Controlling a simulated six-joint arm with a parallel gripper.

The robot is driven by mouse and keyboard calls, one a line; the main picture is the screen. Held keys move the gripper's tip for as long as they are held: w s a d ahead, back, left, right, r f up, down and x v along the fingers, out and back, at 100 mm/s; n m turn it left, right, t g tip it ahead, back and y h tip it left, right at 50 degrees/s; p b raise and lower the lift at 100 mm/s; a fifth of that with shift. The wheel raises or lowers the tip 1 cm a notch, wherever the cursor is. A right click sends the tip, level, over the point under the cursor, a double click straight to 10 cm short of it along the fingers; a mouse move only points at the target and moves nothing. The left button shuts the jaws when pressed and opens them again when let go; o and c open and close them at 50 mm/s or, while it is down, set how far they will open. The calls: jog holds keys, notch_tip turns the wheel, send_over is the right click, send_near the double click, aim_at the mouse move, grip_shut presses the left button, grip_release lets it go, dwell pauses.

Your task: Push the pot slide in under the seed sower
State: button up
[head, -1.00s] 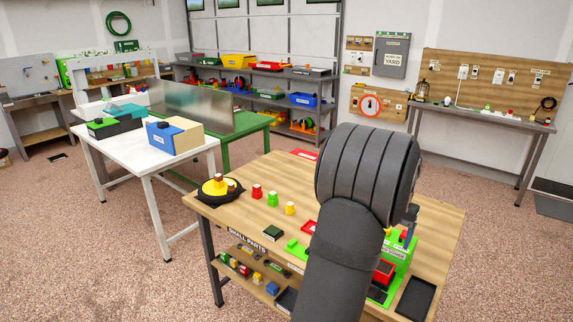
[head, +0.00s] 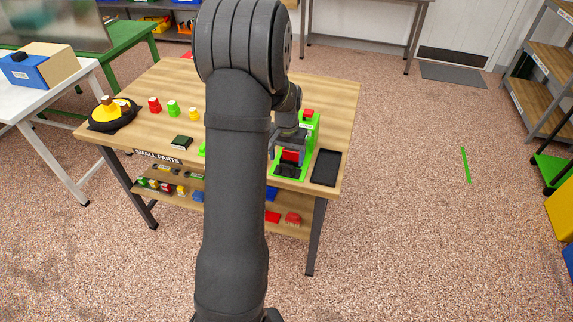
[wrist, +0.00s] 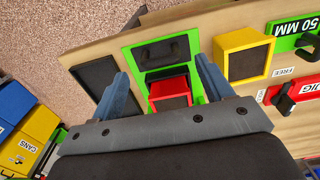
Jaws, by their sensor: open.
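The seed sower is a green stand (head: 309,130) with a red top, at the right front of the wooden table. Its green base (wrist: 132,42) holds a black slide with a looped handle (wrist: 162,52), which I take for the pot slide. A red square block with a dark top (wrist: 169,92) is beside the handle; it also shows in the head view (head: 291,155). My gripper (wrist: 166,78) is open, its two blue-grey fingers on either side of the red block. Whether they touch it I cannot tell. In the head view my gripper (head: 288,140) is partly hidden by my arm.
A black tray (head: 325,167) lies right of the green base.

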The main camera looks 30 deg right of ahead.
aim_at(290, 155)
jog(key=shift+f, duration=2.1)
jog(key=c, duration=1.4)
jog(key=shift+w+d, duration=1.6)
jog(key=shift+r, duration=0.1)
jog(key=o, duration=1.4)
